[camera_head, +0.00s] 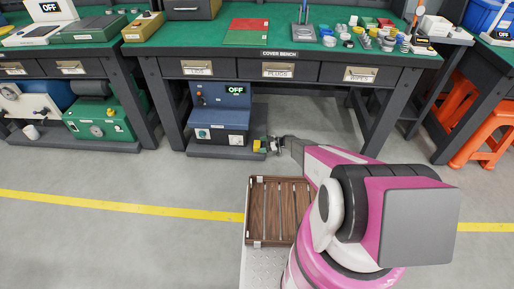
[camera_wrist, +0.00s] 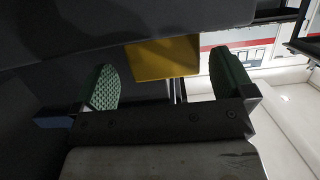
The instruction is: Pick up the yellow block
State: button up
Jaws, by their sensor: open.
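The yellow block (camera_head: 257,146) is small and sits low beneath the cover bench, at the right end of the shelf base by the blue machine. My gripper (camera_head: 270,145) reaches in from the right, right beside the block. In the wrist view my gripper (camera_wrist: 163,68) is open, its green ribbed pads apart and nothing held. I cannot tell exactly how deep the block lies between the pads.
The blue machine (camera_head: 220,115) with an "OFF" display stands just left of the block. The cover bench (camera_head: 205,50) overhangs this spot, with drawers and dark legs. A wooden slatted tray (camera_head: 278,208) lies in front. Orange stools (camera_head: 485,130) stand at the right. Grey floor is open ahead.

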aim_at(257, 146)
jog(key=x, duration=0.4)
jog(key=shift+s+r, duration=0.1)
jog(key=shift+s, duration=0.1)
jog(key=c, duration=1.1)
jog(key=shift+o, duration=0.2)
